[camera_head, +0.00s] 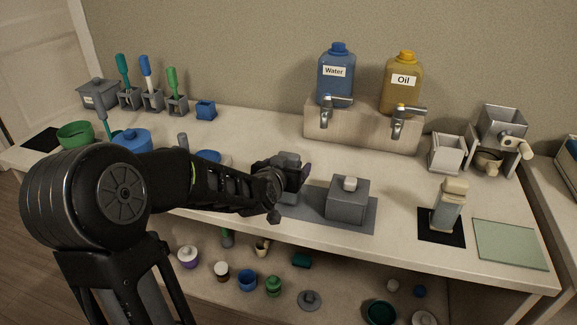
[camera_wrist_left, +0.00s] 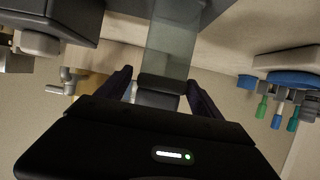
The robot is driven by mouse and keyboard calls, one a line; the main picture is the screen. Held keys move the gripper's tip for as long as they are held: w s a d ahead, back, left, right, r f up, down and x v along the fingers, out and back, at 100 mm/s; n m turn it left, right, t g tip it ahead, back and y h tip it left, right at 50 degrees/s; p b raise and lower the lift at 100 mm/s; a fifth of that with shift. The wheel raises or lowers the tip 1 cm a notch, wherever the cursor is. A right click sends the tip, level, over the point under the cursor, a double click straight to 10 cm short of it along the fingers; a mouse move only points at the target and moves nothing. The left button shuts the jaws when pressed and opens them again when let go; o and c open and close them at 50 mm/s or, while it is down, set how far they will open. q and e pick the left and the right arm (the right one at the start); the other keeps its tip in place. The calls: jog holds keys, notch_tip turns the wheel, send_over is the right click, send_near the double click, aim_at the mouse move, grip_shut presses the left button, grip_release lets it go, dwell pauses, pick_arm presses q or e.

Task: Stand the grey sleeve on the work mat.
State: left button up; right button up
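A pale green mat (camera_head: 510,245), seemingly the work mat, lies bare at the table's right front. My right gripper is not in view.
The grey lidded box (camera_head: 348,205) stands on a grey mat (camera_head: 308,205) beside the hand. A bottle (camera_head: 446,212) stands on a black mat between it and the green mat. Water (camera_head: 335,78) and oil (camera_head: 402,82) dispensers stand behind. Blue and green pots are at left.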

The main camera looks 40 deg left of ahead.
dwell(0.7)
pick_arm(q)
jog(key=p+v, duration=0.2)
jog(key=v, duration=0.6)
dwell(1.2)
jog(key=shift+s+r, duration=0.1)
dwell(0.4)
jog(key=b+v, duration=0.6)
jog(key=v, duration=0.1)
jog(key=shift+s, duration=0.25)
jog(key=shift+d, duration=0.15)
dwell(0.6)
